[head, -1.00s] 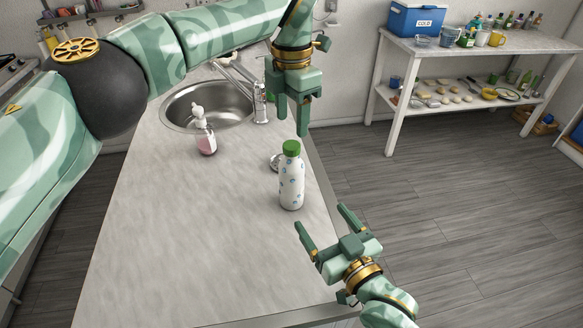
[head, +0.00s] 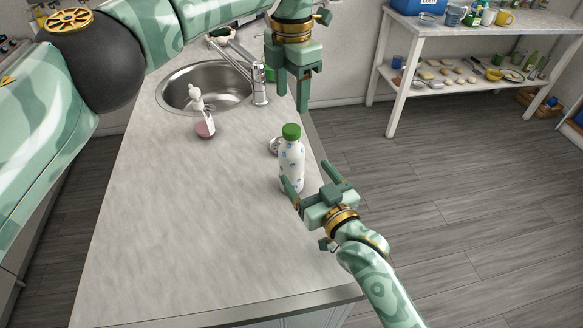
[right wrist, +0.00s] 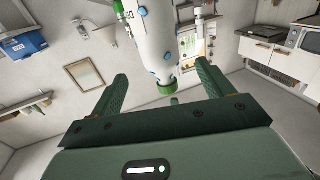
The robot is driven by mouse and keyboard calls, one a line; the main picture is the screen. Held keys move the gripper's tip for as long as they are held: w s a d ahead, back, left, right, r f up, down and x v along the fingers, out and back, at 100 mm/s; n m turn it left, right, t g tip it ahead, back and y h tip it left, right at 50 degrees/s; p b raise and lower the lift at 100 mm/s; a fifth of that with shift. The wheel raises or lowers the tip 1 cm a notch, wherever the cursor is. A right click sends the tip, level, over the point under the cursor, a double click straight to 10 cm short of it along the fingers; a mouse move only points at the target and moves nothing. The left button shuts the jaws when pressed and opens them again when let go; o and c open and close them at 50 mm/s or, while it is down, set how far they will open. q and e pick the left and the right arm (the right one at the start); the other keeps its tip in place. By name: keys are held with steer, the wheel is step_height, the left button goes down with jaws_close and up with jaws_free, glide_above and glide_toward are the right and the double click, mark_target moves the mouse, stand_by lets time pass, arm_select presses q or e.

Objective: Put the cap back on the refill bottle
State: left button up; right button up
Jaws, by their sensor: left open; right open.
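The refill bottle (head: 290,168), white with small blue marks, stands upright on the counter near its right edge. A green cap (head: 291,131) sits on its top. My right gripper (head: 306,174) is open at the bottle's near right side; one finger is in front of the bottle's lower part. In the right wrist view the bottle (right wrist: 153,30) appears inverted, cap (right wrist: 166,88) downward, beyond and between the open fingers (right wrist: 162,75); I cannot tell if they touch it. My left gripper (head: 290,105) is open, pointing down, above and behind the cap, and empty.
A soap pump bottle (head: 204,128) with pink liquid stands left of the refill bottle, before the sink (head: 180,92). A small metal round thing (head: 273,145) lies partly hidden behind the refill bottle. The counter's near part (head: 190,240) is clear.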

mark_target(289, 149)
arm_select(q)
steer(key=shift+w, duration=0.1)
arm_select(e)
steer(key=x, duration=0.9)
steer(key=shift+w+a, duration=0.25)
steer(key=shift+w, duration=0.1)
